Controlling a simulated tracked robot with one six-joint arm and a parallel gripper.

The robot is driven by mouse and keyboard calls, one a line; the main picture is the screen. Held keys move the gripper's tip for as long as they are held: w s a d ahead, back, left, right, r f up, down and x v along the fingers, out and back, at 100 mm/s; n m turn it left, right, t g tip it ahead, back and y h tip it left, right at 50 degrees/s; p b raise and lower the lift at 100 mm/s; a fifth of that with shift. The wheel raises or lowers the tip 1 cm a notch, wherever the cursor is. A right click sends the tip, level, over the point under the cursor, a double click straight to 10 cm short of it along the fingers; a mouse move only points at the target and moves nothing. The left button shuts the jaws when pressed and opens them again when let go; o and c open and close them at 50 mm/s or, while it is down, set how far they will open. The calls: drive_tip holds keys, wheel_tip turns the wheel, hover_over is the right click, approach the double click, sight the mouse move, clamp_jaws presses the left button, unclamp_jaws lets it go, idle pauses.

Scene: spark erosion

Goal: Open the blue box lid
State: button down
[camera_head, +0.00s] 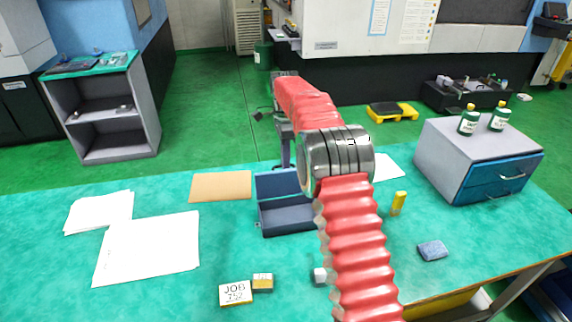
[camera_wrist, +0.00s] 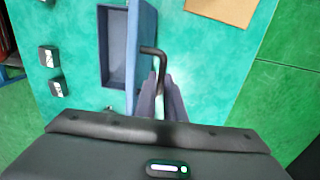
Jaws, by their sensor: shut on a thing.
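The blue box (camera_head: 288,223) stands on the green table, partly hidden by my arm in the head view. Its lid (camera_head: 277,184) is raised and stands roughly upright at the far side. In the wrist view the open, empty-looking box interior (camera_wrist: 116,50) shows beside the lid, seen nearly edge-on (camera_wrist: 142,40). A dark bent handle (camera_wrist: 160,62) sticks out from the lid's outer face. My gripper (camera_wrist: 161,88) has its fingers closed around this handle. In the head view the fingertips are hidden behind the lid.
A brown sheet (camera_head: 221,186) and white papers (camera_head: 150,248) lie left of the box. Small blocks (camera_head: 236,292) lie at the front. A yellow bottle (camera_head: 398,203), a blue sponge (camera_head: 432,250) and a drawer cabinet (camera_head: 470,160) stand to the right.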

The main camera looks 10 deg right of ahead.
drive_tip(key=shift+w+d+f, duration=0.1)
drive_tip(key=shift+w+f, duration=0.3)
drive_tip(key=shift+w, duration=0.3)
drive_tip(key=shift+w+d+f, duration=0.1)
drive_tip(key=shift+w+f, duration=0.25)
drive_tip(key=shift+w, duration=0.4)
drive_tip(key=shift+w+d+f, duration=0.1)
drive_tip(key=shift+w+f, duration=0.3)
drive_tip(key=shift+w, duration=0.4)
drive_tip(key=c, duration=1.8)
unclamp_jaws()
drive_tip(key=shift+w+a+f, duration=0.1)
drive_tip(key=shift+f, duration=0.05)
drive_tip(key=shift+c, duration=0.2)
drive_tip(key=shift+a, duration=0.1)
